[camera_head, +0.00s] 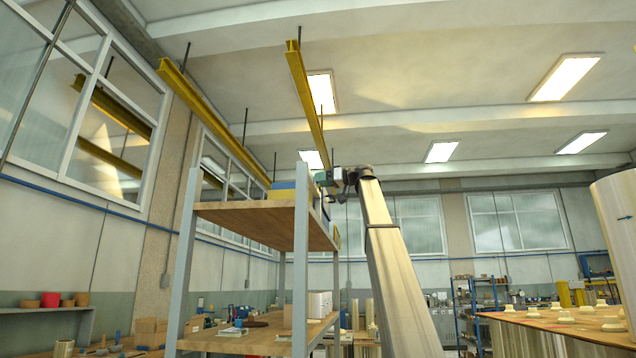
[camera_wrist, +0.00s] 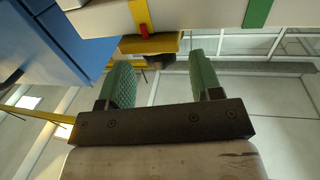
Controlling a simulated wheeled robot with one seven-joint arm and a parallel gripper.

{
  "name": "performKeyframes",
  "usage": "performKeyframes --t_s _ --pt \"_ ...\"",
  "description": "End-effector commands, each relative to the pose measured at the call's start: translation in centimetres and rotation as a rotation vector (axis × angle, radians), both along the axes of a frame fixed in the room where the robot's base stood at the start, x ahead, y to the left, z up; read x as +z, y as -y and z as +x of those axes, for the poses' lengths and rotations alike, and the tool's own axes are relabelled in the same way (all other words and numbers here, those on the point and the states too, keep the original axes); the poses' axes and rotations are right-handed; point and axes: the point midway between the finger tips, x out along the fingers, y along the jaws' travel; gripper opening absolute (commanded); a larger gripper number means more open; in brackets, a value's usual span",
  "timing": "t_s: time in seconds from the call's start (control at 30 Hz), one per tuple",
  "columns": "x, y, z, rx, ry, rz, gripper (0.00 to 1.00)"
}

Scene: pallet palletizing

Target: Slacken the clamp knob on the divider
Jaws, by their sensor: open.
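My gripper (camera_head: 319,179) is at the top shelf of the rack in the head view, close to the blue and yellow items there. In the wrist view my gripper (camera_wrist: 160,61) is open, its two green pads wide apart. A small dark rounded part (camera_wrist: 157,62) shows beyond and between the pads, under a yellow block (camera_wrist: 160,44). A small red piece (camera_wrist: 144,35) sits on a yellow strip across a pale panel. I cannot tell which of these is the divider's clamp knob. Nothing is seen held.
The rack has grey posts (camera_head: 300,255) and a wooden top shelf (camera_head: 258,218). A large blue surface (camera_wrist: 65,45) is close on the left in the wrist view. A green strip (camera_wrist: 258,13) crosses a pale panel at upper right. Boxes stand on the lower shelf.

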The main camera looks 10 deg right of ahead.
Motion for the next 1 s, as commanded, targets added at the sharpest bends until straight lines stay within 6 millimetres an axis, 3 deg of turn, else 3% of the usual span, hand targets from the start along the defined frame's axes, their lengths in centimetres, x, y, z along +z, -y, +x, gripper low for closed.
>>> performKeyframes --t_s 0.2,0.53,0.7,1.0 --pt "0.0 -1.6 0.9 0.000 0.000 -0.001 0.59" --pt "0.0 -1.8 1.0 0.000 0.000 -0.001 0.59" --pt "0.0 -1.8 1.0 0.000 0.000 -0.001 0.09" --pt "0.0 -1.8 1.1 0.022 0.000 0.000 0.09"
